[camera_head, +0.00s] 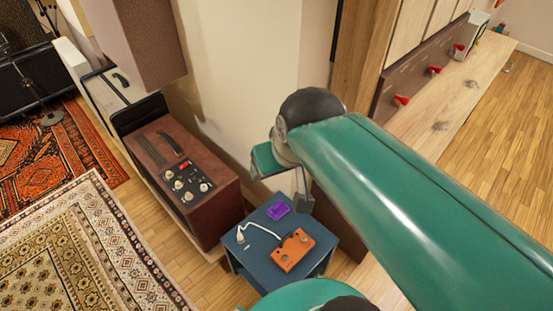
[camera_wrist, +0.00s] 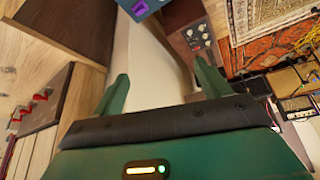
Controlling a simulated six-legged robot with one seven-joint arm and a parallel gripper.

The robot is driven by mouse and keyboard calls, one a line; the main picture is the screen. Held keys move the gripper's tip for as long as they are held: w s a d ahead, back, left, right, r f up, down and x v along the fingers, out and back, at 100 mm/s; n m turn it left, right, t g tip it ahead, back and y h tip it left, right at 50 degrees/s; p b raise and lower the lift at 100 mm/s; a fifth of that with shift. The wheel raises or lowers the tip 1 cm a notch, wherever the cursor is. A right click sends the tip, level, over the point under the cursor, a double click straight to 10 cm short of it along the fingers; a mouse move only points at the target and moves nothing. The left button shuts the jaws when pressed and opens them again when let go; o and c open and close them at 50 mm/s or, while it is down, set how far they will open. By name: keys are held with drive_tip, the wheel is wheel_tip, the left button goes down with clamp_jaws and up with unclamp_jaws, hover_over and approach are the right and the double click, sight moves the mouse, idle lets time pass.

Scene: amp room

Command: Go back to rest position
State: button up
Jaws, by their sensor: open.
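My gripper (camera_wrist: 163,82) shows in the wrist view with its two green fingers spread wide apart. Nothing is between the fingers. In the head view my green arm reaches in from the lower right and bends at a dark joint above the small blue table (camera_head: 262,246). My fingers cannot be made out there. On the blue table are an orange pedal (camera_head: 294,250) with a white cable and a purple box (camera_head: 278,209). The purple box also shows at the top edge of the wrist view (camera_wrist: 139,7), apart from my fingers.
A brown amplifier (camera_head: 205,213) with knobs stands left of the blue table, close to the wall. A wooden bench (camera_head: 478,84) with red items beside it runs along the right. Patterned rugs (camera_head: 85,250) and open wooden floor lie at the left.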

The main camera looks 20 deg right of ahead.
drive_tip(key=shift+s+a, duration=0.15)
drive_tip(key=shift+s, duration=0.95)
drive_tip(key=shift+c, duration=0.5)
